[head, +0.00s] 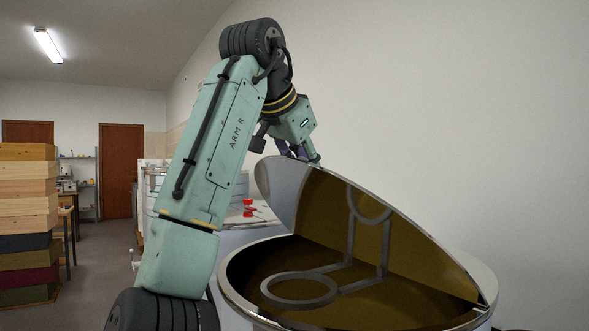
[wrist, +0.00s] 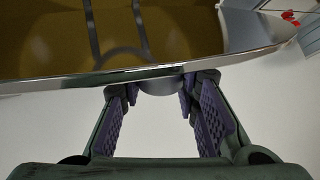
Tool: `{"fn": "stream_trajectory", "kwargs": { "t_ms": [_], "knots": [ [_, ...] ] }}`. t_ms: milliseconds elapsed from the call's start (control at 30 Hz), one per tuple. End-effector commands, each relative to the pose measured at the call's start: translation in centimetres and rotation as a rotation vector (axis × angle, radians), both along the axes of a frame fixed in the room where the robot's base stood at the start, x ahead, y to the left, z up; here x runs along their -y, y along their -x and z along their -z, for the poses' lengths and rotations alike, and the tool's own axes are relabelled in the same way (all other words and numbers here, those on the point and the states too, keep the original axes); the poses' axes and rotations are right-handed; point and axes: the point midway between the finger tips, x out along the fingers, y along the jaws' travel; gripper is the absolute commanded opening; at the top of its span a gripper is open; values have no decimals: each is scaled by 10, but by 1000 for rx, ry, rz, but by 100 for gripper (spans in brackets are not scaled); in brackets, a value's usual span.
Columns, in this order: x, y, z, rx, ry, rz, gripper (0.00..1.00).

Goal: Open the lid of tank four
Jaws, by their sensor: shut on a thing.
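A large round metal tank (head: 238,300) stands at the lower right of the head view. No number is readable on it. Its half lid (head: 400,235) is tilted up steeply, with the shiny brown underside facing the camera. The tank is open beneath it. My gripper (head: 312,157) is at the lid's raised upper edge. In the wrist view, the lid's rim (wrist: 120,77) crosses in front of my gripper (wrist: 157,98). Its purple-padded fingers are shut on a rounded grey handle (wrist: 160,86) at the rim, partly hidden by the fingers.
A grey ring on bars (head: 300,289) sits inside the tank. Another pale tank with a red item (head: 250,208) on top stands behind my arm. Stacked wooden boxes (head: 27,205) stand at the far left. A plain wall is behind the lid.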

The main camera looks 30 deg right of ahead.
Motion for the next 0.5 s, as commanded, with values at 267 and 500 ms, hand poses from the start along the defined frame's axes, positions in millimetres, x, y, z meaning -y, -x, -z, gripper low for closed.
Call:
{"fn": "stream_trajectory", "kwargs": {
  "t_ms": [267,500],
  "knots": [
    [1,0,-1,0,1,-3,0],
    [1,0,0,0,0,-3,37]
  ]
}}
